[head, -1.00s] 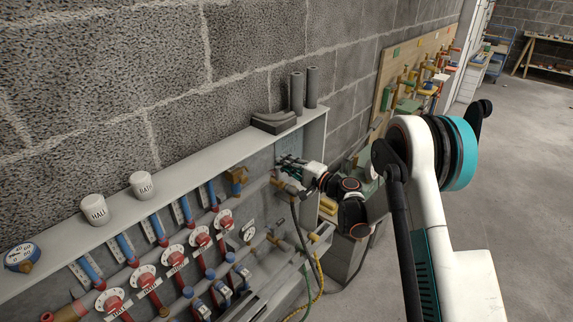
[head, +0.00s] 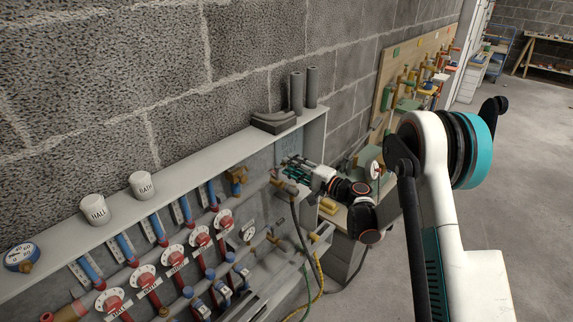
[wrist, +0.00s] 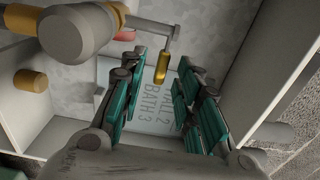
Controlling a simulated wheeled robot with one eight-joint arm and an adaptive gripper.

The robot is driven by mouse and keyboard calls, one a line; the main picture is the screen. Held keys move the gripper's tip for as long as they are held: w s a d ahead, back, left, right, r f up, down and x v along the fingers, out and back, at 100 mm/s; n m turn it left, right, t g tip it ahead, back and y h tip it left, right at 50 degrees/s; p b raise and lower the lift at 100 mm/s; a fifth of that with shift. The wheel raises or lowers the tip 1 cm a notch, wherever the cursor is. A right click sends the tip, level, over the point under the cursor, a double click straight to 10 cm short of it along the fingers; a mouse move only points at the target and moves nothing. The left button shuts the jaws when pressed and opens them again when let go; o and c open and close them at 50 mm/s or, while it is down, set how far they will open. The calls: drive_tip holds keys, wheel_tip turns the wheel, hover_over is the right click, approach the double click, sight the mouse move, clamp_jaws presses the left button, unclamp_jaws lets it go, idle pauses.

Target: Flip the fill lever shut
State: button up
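My gripper (head: 291,168) is at the right end of the manifold cabinet. In the wrist view its teal-padded fingers (wrist: 160,88) are spread wide with nothing gripped. A grey valve body (wrist: 75,32) is at the upper left of the wrist view. A thin crank-like lever (wrist: 150,22) runs from it, ending in a brass-coloured grip (wrist: 162,68). The grip appears in the gap between the fingertips, apart from both pads; how deep it lies between them I cannot tell. In the head view I cannot make the lever out near the gripper.
A plate lettered HALL 2, BATH 3 (wrist: 152,105) is behind the lever. The cabinet (head: 70,238) carries red dials (head: 172,257), pipes and a gauge (head: 248,233). Open floor (head: 535,170) is at the right.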

drive_tip(key=v, duration=0.8)
drive_tip(key=shift+s+d, duration=0.25)
drive_tip(key=shift+d, duration=0.05)
drive_tip(key=s+d+r+n+g+h, duration=0.1)
drive_tip(key=s+r+n+g+h, duration=0.4)
drive_tip(key=s+r, duration=0.75)
drive_tip(key=s+d+n+h, duration=0.1)
drive_tip(key=s+d+h, duration=0.3)
drive_tip(key=s, duration=0.9)
drive_tip(key=s+d+n+t+h, duration=0.1)
drive_tip(key=s+d+h, duration=0.4)
drive_tip(key=s+d, duration=0.4)
drive_tip(key=s, duration=0.4)
